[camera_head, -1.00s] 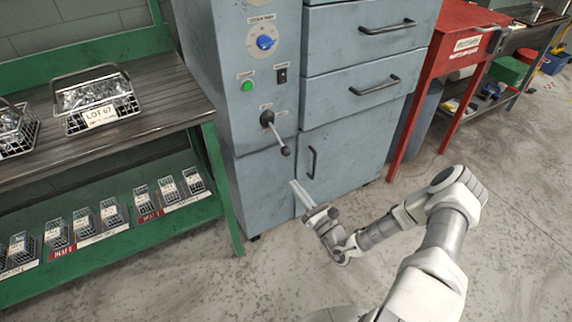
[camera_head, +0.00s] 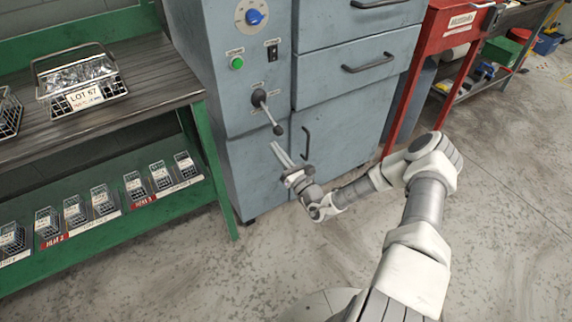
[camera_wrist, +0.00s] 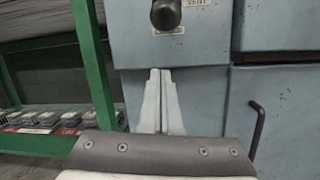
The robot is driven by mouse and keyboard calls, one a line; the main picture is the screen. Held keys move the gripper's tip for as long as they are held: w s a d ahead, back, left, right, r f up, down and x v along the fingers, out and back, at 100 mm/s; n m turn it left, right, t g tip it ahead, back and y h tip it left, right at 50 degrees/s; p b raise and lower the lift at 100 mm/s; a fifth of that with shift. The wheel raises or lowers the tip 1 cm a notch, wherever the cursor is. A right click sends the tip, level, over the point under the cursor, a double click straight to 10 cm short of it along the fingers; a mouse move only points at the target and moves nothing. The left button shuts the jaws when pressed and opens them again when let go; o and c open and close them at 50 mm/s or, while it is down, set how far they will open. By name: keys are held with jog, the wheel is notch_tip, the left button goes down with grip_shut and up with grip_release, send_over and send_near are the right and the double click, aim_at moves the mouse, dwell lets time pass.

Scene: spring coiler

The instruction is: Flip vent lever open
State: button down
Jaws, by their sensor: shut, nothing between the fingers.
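The vent lever (camera_head: 268,112) sticks out from the front of the blue-grey cabinet, a metal rod with a dark ball knob, slanting down to the right. Its dark knob (camera_wrist: 166,14) shows at the top of the wrist view, under a partly cut-off label that reads VENT. My gripper (camera_head: 277,148) is shut and empty, its pale fingers pointing up toward the knob from just below it. The fingers (camera_wrist: 160,75) also show in the wrist view, together and below the knob, with a visible gap to it.
The cabinet (camera_head: 240,175) has a blue dial (camera_head: 254,17), a green button (camera_head: 237,63), a black switch (camera_head: 272,48) and drawers with handles (camera_head: 368,62). A green bench (camera_head: 215,165) with wire baskets stands left. A red stand (camera_head: 455,45) is at right. The floor in front is clear.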

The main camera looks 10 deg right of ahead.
aim_at(272, 121)
jog(key=r, duration=0.3)
jog(key=shift+s+d+r+b, duration=0.1)
jog(key=shift+d+r+b, duration=0.3)
jog(key=shift+r, duration=0.1)
jog(key=shift+s+r+p, duration=0.15)
jog(key=shift+r+p, duration=0.1)
jog(key=shift+p, duration=0.75)
